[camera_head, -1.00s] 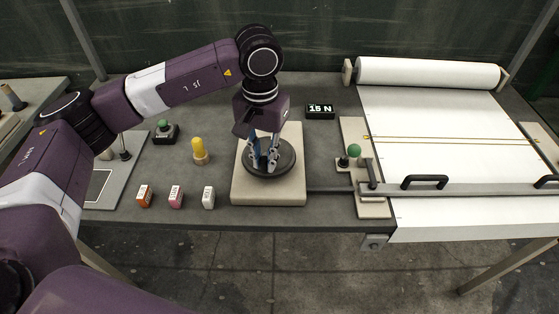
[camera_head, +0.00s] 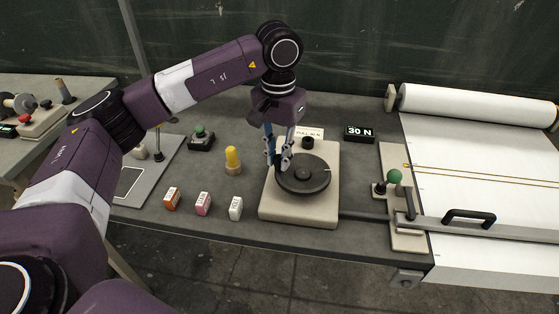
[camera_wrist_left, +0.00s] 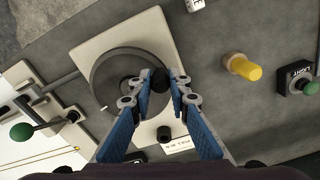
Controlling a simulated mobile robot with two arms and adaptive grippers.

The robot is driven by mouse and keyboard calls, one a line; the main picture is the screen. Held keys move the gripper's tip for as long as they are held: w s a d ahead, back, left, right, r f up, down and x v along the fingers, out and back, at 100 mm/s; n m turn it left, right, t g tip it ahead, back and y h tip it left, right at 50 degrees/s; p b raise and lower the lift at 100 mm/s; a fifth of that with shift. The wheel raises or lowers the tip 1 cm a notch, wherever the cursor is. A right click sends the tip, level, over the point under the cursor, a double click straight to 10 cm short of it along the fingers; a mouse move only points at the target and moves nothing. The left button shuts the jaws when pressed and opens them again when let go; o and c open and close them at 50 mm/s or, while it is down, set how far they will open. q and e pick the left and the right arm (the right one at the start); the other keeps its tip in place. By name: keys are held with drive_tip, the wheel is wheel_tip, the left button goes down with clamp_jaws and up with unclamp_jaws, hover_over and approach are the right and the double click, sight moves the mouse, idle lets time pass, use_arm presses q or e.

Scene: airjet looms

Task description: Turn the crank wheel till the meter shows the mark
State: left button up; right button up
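The crank wheel (camera_head: 318,176) is a dark disc on a beige base (camera_head: 300,213). Its black knob (camera_wrist_left: 159,79) stands near the rim, between the fingertips of my left gripper (camera_wrist_left: 161,82) in the wrist view. The meter (camera_head: 360,134) is a small black display behind the wheel, reading "30 N". A white card (camera_head: 309,132) behind the base carries text beginning "PULL", partly hard to read. My right gripper is out of view.
A green-knobbed lever (camera_head: 394,177) and a white fabric roll (camera_head: 478,104) are at the right.

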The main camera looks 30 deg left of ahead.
use_arm(q)
drive_tip(key=o, duration=0.4)
drive_tip(key=shift+o, duration=0.2)
drive_tip(key=shift+r+p, duration=1.9)
drive_tip(key=shift+r, duration=1.15)
drive_tip(key=shift+r, duration=0.1)
wheel_tip(320, 180, up, 12)
